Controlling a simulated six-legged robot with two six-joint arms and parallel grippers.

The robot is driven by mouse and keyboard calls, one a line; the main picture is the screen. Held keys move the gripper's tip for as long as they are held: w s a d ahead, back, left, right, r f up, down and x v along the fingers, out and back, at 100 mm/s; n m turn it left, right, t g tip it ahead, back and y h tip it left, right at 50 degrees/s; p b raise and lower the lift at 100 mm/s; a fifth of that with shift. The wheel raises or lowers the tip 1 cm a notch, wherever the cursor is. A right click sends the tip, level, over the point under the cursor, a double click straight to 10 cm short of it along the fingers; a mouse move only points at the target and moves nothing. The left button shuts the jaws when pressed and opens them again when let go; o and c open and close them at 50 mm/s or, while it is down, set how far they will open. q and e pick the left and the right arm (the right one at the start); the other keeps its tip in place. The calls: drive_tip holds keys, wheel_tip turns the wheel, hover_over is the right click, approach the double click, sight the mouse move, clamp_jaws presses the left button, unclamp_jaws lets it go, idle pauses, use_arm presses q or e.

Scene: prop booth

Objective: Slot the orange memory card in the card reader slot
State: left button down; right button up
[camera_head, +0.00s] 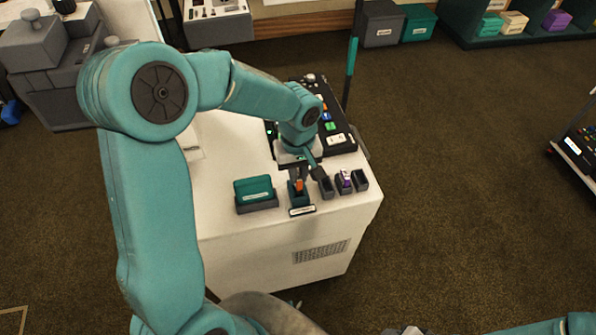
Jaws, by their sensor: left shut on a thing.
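The orange memory card (299,185) is small and upright, at the top of the small dark teal card reader (300,199) near the front edge of the white cabinet top. A pale label lies at the reader's foot. My left gripper (299,179) reaches down from behind and is shut on the orange card. The card's lower end overlaps the reader; I cannot tell how deep it sits in the slot. The gripper partly hides the card's upper end. My right gripper is not in view; part of a teal arm (535,328) shows at the bottom right.
Right of the reader stand several small dark holders (361,180), one with a purple card (346,178). A teal box in a grey stand (256,203) is to its left. A black control panel (338,133) lies behind, under my left wrist. The cabinet's front left top is bare.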

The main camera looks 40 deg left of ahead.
use_arm(q)
drive_tip(key=shift+f, duration=0.1)
drive_tip(key=shift+f+b, duration=0.15)
drive_tip(key=shift+b, duration=0.25)
idle(0.4)
drive_tip(key=shift+f+b, duration=0.7)
drive_tip(key=shift+b, duration=0.05)
drive_tip(key=shift+f, duration=0.1)
drive_tip(key=shift+f+b, duration=0.55)
drive_tip(key=shift+b, duration=0.1)
drive_tip(key=c, duration=1)
unclamp_jaws()
drive_tip(key=shift+c, duration=0.2)
